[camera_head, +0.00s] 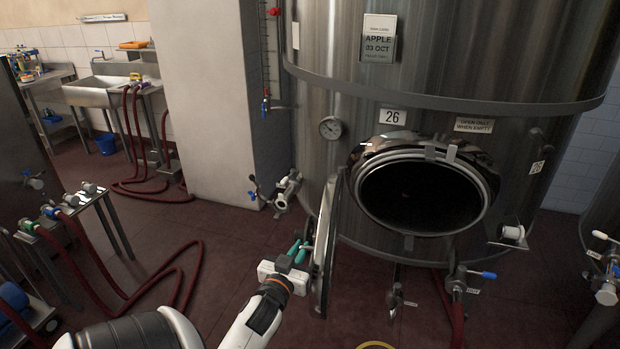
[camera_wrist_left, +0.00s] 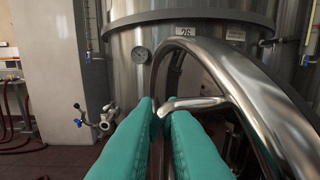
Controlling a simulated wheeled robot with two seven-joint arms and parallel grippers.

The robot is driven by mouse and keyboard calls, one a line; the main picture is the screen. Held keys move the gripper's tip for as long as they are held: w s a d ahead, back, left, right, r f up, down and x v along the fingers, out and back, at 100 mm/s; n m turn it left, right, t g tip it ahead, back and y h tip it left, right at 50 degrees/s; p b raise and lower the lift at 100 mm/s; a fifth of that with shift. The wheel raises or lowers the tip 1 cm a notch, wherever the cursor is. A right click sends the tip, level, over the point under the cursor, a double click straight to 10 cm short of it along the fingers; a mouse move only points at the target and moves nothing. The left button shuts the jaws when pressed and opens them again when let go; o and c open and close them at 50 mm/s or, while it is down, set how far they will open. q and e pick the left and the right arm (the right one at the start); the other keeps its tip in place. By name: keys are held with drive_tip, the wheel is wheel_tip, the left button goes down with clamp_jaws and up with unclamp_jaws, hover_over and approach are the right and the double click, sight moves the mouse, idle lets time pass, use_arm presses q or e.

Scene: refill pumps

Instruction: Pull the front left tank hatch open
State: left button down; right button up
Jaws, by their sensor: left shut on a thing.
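The hatch door (camera_head: 326,243) on the front of steel tank 26 (camera_head: 430,75) is swung wide open to the left, seen nearly edge-on. The round hatch opening (camera_head: 425,195) is dark inside. My left gripper (camera_head: 298,252), with teal fingers, is at the outer face of the door. In the left wrist view the teal fingers (camera_wrist_left: 163,140) are shut on the door's metal handle (camera_wrist_left: 195,103), and the curved door rim (camera_wrist_left: 250,85) rises beside them. My right gripper is not in view.
Valves with blue levers (camera_head: 470,275) and a red hose are below the opening. A side valve (camera_head: 285,190) sticks out left of the door. Red hoses (camera_head: 185,280) lie on the floor at left, near a bench (camera_head: 75,205). Another tank (camera_head: 603,200) stands at right.

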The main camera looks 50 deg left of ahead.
use_arm(q)
drive_tip(key=shift+a, duration=0.15)
drive_tip(key=shift+r, duration=0.1)
drive_tip(key=c, duration=1.8)
unclamp_jaws()
drive_tip(key=shift+w, duration=0.15)
drive_tip(key=shift+s+f, duration=0.25)
drive_tip(key=shift+s, duration=0.05)
drive_tip(key=b+v, duration=0.3)
drive_tip(key=v, duration=0.8)
drive_tip(key=shift+s+d, duration=0.15)
drive_tip(key=shift+d, duration=0.05)
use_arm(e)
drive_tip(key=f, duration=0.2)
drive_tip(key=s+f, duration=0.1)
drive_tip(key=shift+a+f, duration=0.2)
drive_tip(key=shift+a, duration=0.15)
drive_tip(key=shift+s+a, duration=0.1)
